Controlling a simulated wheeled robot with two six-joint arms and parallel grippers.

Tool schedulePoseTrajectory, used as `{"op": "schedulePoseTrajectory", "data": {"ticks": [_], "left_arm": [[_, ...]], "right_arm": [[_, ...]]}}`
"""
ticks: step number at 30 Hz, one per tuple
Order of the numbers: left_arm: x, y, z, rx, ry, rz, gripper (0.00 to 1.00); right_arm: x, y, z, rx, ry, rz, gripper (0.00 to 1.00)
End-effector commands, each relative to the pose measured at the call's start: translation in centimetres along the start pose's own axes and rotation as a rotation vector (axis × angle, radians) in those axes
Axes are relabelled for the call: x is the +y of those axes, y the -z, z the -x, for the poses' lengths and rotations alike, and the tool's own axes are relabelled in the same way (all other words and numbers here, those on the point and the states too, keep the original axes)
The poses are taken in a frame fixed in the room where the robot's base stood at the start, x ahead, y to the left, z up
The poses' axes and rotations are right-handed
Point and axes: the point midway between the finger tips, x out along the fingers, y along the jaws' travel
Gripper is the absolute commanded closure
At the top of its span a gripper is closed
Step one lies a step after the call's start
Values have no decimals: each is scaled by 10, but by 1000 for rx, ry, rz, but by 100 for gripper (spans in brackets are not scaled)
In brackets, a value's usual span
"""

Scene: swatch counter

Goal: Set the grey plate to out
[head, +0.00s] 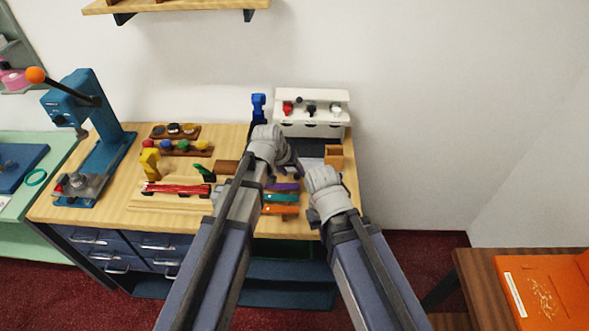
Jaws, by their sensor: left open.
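A flat pale grey piece (311,163) lies at the back right of the wooden counter, below the white rack. It may be the grey plate; my arms cover part of the area, and I cannot tell its setting. My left gripper (291,164) is open, just left of this piece, its dark fingers partly hidden by its own wrist. I cannot tell whether it touches anything. My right gripper (322,180) is at the counter's right front, mostly seen as its wrist; its fingers are hidden.
The white rack (312,98) with small knobs stands against the wall. Purple, teal (281,198) and orange (281,210) strips lie between my arms. A blue press (88,130) stands left. Red rods (178,188) and a yellow clamp (149,161) sit left of centre.

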Motion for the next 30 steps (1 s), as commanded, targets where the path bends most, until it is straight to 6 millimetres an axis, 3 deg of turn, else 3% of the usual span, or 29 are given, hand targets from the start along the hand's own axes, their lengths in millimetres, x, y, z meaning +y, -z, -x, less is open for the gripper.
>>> {"op": "schedulePoseTrajectory", "data": {"ticks": [1, 7, 25, 28, 30], "left_arm": [[1, 1, 15, 0, 0, 1, 41], [1, 0, 38, -1, 0, -1, 41], [1, -2, 40, -5, 1, -3, 41], [9, -27, 44, -54, 19, -28, 41], [17, -60, 49, -126, 51, -61, 41]], "right_arm": [[1, -1, 14, 0, 0, 0, 100], [3, -2, 35, 0, 0, 0, 100], [3, -2, 36, 0, 0, 0, 100], [3, -2, 36, 0, 0, 0, 100], [3, -2, 36, 0, 0, 0, 100]]}}
